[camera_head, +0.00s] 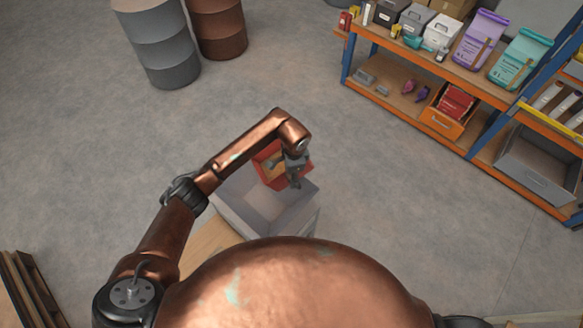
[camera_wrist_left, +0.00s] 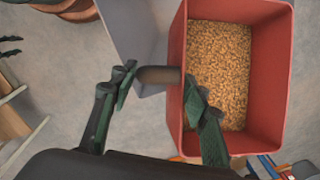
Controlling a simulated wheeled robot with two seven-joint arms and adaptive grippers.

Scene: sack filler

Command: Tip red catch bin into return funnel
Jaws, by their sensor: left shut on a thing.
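The red catch bin (camera_head: 272,181) is held over the far side of the grey, square, open-topped return funnel (camera_head: 234,208). In the left wrist view, the bin (camera_wrist_left: 274,85) shows a layer of golden grain (camera_wrist_left: 218,70) inside. My left gripper (camera_head: 293,178) is at the bin's near right side in the head view. In the wrist view, the left gripper (camera_wrist_left: 158,78) has its fingers on a short grey-brown handle that sticks out from the bin's wall. The funnel's grey wall (camera_wrist_left: 128,28) shows beside the bin. My right gripper is out of view.
A grey drum (camera_head: 160,45) and a rust-brown drum (camera_head: 218,28) stand at the back left. A shelf unit (camera_head: 410,115) with bags, boxes and an orange bin (camera_head: 440,122) stands at the right. Open concrete floor lies between. Wooden boards (camera_head: 30,290) are at lower left.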

